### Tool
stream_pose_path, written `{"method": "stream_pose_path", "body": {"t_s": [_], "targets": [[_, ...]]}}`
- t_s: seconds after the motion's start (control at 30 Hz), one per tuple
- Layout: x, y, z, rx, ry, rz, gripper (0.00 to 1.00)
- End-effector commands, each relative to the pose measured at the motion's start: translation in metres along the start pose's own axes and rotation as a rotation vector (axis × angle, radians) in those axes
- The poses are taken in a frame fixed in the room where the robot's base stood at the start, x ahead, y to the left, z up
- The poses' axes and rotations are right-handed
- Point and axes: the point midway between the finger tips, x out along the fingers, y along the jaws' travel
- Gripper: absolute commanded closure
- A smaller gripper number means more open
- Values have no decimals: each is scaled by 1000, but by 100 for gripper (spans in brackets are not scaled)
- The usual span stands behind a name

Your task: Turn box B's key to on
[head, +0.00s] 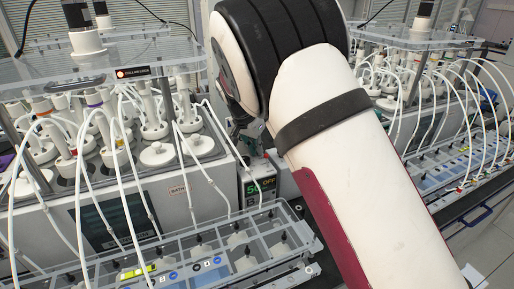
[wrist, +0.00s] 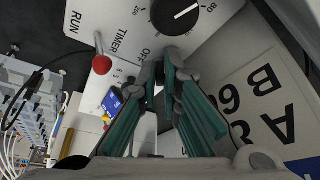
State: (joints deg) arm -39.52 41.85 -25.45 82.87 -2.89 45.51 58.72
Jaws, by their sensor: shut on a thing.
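My gripper (wrist: 163,72), with teal finger pads, reaches to the white front panel (wrist: 120,22) of a control box in the wrist view. Its fingertips are close together at the panel, just beside the printed OFF. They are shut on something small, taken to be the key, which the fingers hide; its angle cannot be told. A black dial (wrist: 176,14) and a red-balled lever (wrist: 101,64) sit on the same panel, by the words TIMER and RUN. In the head view my gripper (head: 252,138) is partly hidden behind my arm.
A white sign (wrist: 258,97) with large letters including B stands right of the fingers in the wrist view. A reactor bath (head: 178,190) with tubes and a clear rack (head: 200,258) crowd the left.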

Motion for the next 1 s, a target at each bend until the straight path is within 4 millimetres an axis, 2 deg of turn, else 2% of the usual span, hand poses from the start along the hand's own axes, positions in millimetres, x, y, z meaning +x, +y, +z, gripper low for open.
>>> {"method": "stream_pose_path", "body": {"t_s": [0.63,0.7,0.73,1.0], "targets": [[0,-1,1,46,-2,20,100],[0,-1,1,45,-2,19,80],[0,-1,1,45,-2,19,73],[0,-1,0,45,-1,19,73]]}}
